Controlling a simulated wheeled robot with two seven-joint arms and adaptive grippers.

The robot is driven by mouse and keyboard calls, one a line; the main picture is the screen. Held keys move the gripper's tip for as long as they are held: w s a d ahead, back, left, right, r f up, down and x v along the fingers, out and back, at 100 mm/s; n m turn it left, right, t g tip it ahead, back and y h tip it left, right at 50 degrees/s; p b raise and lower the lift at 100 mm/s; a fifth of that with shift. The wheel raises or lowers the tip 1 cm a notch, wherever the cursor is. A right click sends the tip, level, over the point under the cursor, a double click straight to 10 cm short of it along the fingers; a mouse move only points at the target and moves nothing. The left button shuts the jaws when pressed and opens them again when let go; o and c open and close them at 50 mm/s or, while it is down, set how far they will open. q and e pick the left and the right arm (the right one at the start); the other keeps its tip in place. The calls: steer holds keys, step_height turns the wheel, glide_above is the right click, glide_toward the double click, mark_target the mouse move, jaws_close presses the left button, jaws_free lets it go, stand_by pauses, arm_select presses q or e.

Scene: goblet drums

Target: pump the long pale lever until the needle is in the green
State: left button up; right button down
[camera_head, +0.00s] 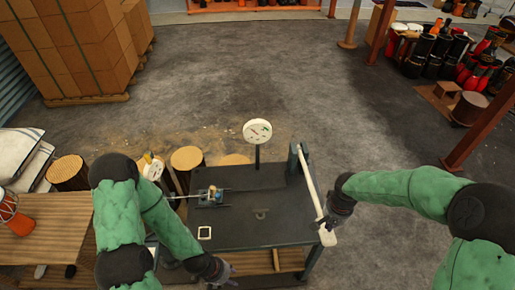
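The long pale lever (310,185) runs from a dark upright post at the back right of the dark table down to the table's front right corner. My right gripper (328,221) is at the lever's near end, and its dark fingers overlap it. Whether they are closed around it is too small to tell. The round white gauge (257,131) stands on a thin post at the table's back edge. Small coloured marks show on its face, but the needle's position is not clear. My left gripper (222,273) is low at the table's front edge, away from the lever; its fingers are unclear.
A wooden bench (55,222) is at left. A red post (480,130) rises at right. Open floor lies behind.

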step_height(320, 180, down, 19)
steer(key=b, duration=1.7)
steer(key=r+p, duration=1.2)
steer(key=r, duration=0.7)
steer(key=shift+s+r+p, duration=0.1)
steer(key=shift+s+p, duration=0.1)
steer(key=shift+p, duration=0.2)
step_height(320, 180, down, 19)
steer(key=b, duration=1.6)
step_height(320, 180, up, 19)
steer(key=p, duration=1.3)
steer(key=shift+s+p, duration=0.15)
steer(key=shift+p, duration=0.2)
